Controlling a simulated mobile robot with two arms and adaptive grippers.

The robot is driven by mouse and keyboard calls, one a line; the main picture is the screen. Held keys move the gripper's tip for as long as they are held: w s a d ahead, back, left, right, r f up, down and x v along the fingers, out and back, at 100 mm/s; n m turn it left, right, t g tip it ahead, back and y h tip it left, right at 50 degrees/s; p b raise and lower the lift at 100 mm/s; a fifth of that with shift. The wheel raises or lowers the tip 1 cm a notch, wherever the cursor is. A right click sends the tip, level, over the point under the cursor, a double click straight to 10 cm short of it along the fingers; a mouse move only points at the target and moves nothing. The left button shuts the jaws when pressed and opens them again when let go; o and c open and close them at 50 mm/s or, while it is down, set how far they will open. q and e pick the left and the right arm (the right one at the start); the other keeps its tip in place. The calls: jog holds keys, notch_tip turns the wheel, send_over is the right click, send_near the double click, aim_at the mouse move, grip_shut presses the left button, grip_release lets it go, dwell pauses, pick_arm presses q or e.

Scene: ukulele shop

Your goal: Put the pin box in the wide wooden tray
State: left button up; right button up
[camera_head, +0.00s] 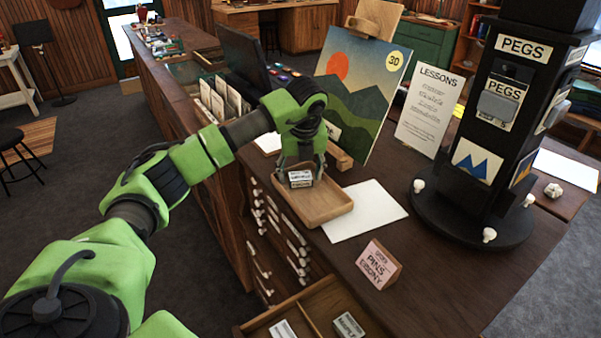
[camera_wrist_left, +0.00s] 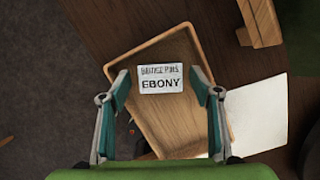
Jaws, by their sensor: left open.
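The pin box (camera_head: 300,182) is a small box with a white top label. In the left wrist view the label on the pin box (camera_wrist_left: 161,79) reads "Bridge Pins Ebony". It appears to sit on the floor of the wide wooden tray (camera_head: 328,212), towards the tray's far left end. The tray (camera_wrist_left: 172,141) lies below the hand in the wrist view. My left gripper (camera_head: 300,171) is open above the tray, with its fingers on either side of the box. In the wrist view gaps show between the gripper (camera_wrist_left: 162,86) fingers and the box.
A white sheet (camera_head: 365,212) lies right of the tray. A "Pins Ebony" sign (camera_head: 379,264) stands nearer the front. An open drawer (camera_head: 310,308) below holds small boxes. A black peg tower (camera_head: 490,130) stands right, and a landscape painting (camera_head: 358,90) behind.

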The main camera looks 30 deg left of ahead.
pick_arm(q)
jog(key=b+v, duration=0.2)
jog(key=v, duration=1)
jog(key=shift+r, duration=0.1)
